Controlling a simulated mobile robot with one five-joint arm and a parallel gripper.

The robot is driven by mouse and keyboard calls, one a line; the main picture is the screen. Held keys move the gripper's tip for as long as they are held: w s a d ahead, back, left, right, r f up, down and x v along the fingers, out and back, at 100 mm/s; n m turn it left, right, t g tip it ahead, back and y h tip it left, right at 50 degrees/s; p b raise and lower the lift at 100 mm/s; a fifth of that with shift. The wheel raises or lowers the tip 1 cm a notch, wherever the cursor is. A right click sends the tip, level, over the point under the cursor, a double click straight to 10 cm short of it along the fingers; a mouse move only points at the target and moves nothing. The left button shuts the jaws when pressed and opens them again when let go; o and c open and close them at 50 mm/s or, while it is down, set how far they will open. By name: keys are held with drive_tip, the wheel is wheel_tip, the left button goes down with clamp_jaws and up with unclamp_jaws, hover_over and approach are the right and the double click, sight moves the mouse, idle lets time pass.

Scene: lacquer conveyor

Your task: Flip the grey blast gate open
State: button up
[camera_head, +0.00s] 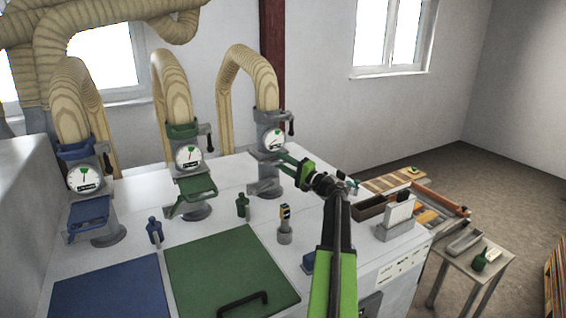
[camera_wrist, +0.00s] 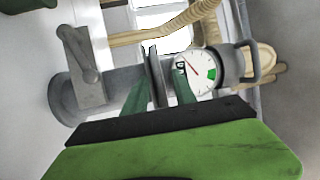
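The grey blast gate (camera_head: 266,170) is the rightmost of three gate posts, below a round dial gauge (camera_head: 271,139) on a wooden-patterned duct. My gripper (camera_head: 285,163) reaches it from the right, and its fingers overlap the gate's front. In the wrist view, my gripper's teal fingers (camera_wrist: 160,95) stand apart, with a thin dark grey plate (camera_wrist: 153,72) of the gate between them. I cannot tell whether either finger touches it. A grey lever with a rounded knob (camera_wrist: 86,62) is at left, and the gauge (camera_wrist: 193,73) is at right.
A green gate (camera_head: 195,188) and a blue gate (camera_head: 88,212) stand to the left. A dark tray (camera_head: 371,207) and a white card holder (camera_head: 397,216) sit to the right.

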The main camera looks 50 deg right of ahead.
drive_tip(key=shift+c, duration=0.3)
clamp_jaws()
drive_tip(key=shift+s, duration=0.1)
idle(1.1)
